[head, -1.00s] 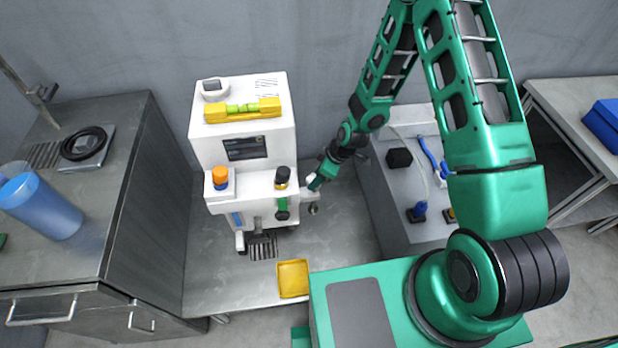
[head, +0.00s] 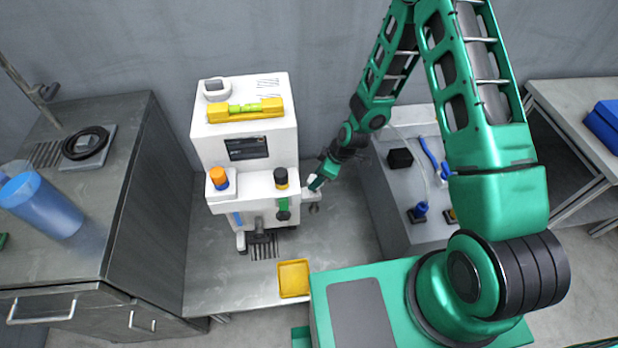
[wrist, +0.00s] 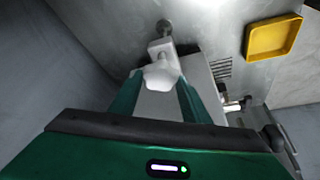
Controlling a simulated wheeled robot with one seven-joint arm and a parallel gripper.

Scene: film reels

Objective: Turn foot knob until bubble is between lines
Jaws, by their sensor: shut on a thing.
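The white machine (head: 245,155) stands on a low metal bench. The yellow spirit level (head: 246,110) with a green vial (head: 247,107) lies across its top; the bubble and lines are too small to judge. My gripper (head: 314,185) is at the machine's lower right side. In the wrist view my gripper (wrist: 157,100) has its two green fingers on either side of the white foot knob (wrist: 161,77), shut on it. A foot post with a dark round end (wrist: 164,28) shows beyond the knob.
A yellow tray (head: 293,279) lies on the bench in front of the machine; it also shows in the wrist view (wrist: 273,38). A blue cup (head: 40,205) stands on the left counter. A grey cabinet (head: 395,225) stands close on the right.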

